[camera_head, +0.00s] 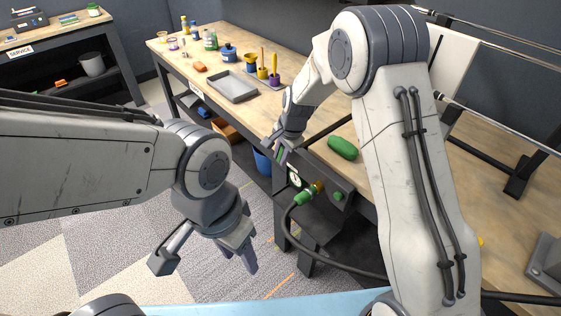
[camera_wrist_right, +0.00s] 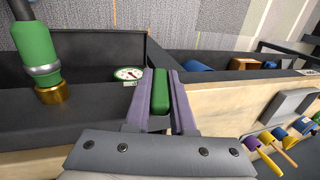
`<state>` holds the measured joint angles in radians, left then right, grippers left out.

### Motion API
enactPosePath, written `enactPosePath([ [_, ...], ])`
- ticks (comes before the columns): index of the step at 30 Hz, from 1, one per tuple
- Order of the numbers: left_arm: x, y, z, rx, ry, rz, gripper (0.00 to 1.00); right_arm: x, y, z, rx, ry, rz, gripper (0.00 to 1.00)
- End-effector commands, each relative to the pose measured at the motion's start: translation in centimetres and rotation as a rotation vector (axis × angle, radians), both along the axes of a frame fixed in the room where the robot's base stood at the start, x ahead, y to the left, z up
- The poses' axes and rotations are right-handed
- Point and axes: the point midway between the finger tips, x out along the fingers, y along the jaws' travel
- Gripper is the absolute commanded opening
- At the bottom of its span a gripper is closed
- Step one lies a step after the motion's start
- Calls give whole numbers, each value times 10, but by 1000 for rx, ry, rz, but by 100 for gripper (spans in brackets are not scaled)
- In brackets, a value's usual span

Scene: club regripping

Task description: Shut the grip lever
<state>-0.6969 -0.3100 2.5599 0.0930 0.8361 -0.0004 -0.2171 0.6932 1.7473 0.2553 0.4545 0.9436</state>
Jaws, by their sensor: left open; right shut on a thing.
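My right gripper (camera_head: 281,153) is at the bench's front edge, near the round pressure gauge (camera_head: 295,178). In the right wrist view its two purple-grey fingers (camera_wrist_right: 160,100) are closed on an upright green grip (camera_wrist_right: 160,92), which looks like the lever's handle. The lever's lower part is hidden behind the gripper. The gauge (camera_wrist_right: 129,74) shows just left of the fingers in that view. My left gripper (camera_head: 205,258) is open and empty, hanging over the floor at the lower left, well apart from the lever.
A green and brass hose fitting (camera_head: 309,193) with a black hose sits beside the gauge. A green oblong object (camera_head: 342,147) lies on the bench (camera_head: 300,97). The floor at left is clear.

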Motion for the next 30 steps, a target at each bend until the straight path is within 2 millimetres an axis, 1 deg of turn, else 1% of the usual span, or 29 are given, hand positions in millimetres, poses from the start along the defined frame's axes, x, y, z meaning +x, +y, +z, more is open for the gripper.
enactPosePath([
  [1, 0, 0, -18, 0, 0, 0, 50, 0, -1, -7, 16, -24, -3, 0],
  [5, 0, 0, -46, 0, 0, 0, 50, -1, -2, -10, 55, -80, -3, 0],
  [12, 0, 0, -103, 0, 0, 0, 50, -3, -4, -13, 125, -176, -3, 0],
  [18, 0, 0, -146, 0, 0, 0, 50, -5, -5, -12, 174, -244, -2, 0],
  [24, 0, 0, -176, 0, 0, 0, 50, -6, -5, -10, 211, -294, 0, 0],
  [30, 0, 0, -193, 0, 0, 0, 50, -7, -6, -8, 233, -324, -1, 0],
])
